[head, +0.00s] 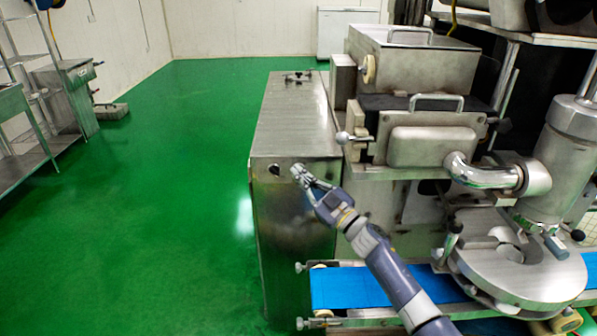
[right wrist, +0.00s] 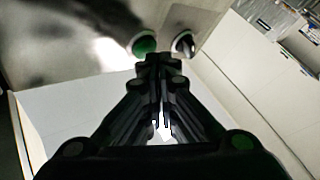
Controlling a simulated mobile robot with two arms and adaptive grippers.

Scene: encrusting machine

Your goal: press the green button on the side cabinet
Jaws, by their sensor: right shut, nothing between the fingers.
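The side cabinet (head: 292,132) is a steel box standing left of the encrusting machine in the head view. In the right wrist view the green button (right wrist: 143,45) is round with a pale rim, on the cabinet's metal face. A dark round knob or button (right wrist: 183,43) sits right of it; a dark round fitting (head: 274,169) also shows on the cabinet front in the head view. My right gripper (head: 298,172) is shut and empty, its fingertips (right wrist: 161,62) close to the green button. I cannot tell whether they touch it. The gripper hides the green button in the head view.
The encrusting machine (head: 430,145) stands right of the cabinet. A blue conveyor belt (head: 345,287) runs below my right arm. Steel shelving (head: 40,100) stands at the far left. The green floor (head: 180,200) left of the cabinet is clear.

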